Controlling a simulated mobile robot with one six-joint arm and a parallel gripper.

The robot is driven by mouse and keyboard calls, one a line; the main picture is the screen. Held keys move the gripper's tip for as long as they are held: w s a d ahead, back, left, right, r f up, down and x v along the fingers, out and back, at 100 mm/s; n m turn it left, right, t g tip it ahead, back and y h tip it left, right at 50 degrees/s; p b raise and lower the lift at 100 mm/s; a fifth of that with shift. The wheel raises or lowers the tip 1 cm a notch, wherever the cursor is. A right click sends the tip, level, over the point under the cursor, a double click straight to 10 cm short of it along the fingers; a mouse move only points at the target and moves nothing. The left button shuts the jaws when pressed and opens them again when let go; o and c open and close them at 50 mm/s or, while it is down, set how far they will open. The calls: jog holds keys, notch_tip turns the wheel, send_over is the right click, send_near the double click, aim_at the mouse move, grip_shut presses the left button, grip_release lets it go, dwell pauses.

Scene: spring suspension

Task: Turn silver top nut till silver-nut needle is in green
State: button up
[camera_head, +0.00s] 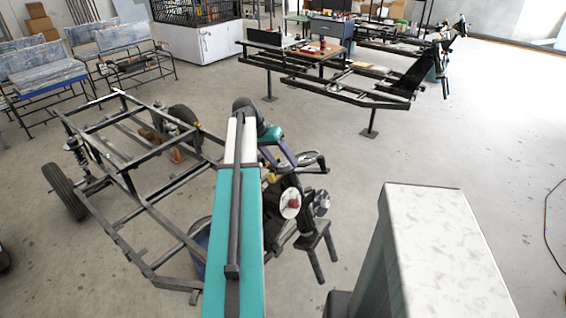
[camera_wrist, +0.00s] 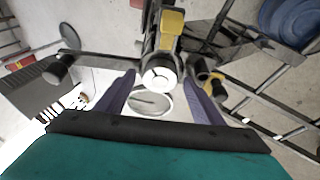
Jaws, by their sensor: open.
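In the wrist view, my gripper (camera_wrist: 160,76) is open, with one purple finger on each side of a pale round silver-white end (camera_wrist: 160,77). This may be the silver top nut, but I cannot tell for sure. The picture does not show whether the fingers touch it. A round white dial (camera_wrist: 150,104) with a thin dark line across it lies just below. A yellow part (camera_wrist: 172,22) sits above. No green zone can be made out on the dial. In the head view, a purple finger (camera_head: 284,152) shows beyond my teal arm; the nut cannot be picked out there.
A black wheeled frame (camera_head: 128,160) fills the left, with a tyre (camera_head: 65,192) at its side. A blue drum (camera_head: 200,248) stands behind my arm. A white-topped block (camera_head: 435,235) is at lower right. Another long frame (camera_head: 335,85) stands behind.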

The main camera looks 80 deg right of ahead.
jog(key=b+v, duration=0.2)
jog(key=v, duration=1.1)
jog(key=shift+s+a, duration=0.1)
jog(key=shift+s, duration=0.05)
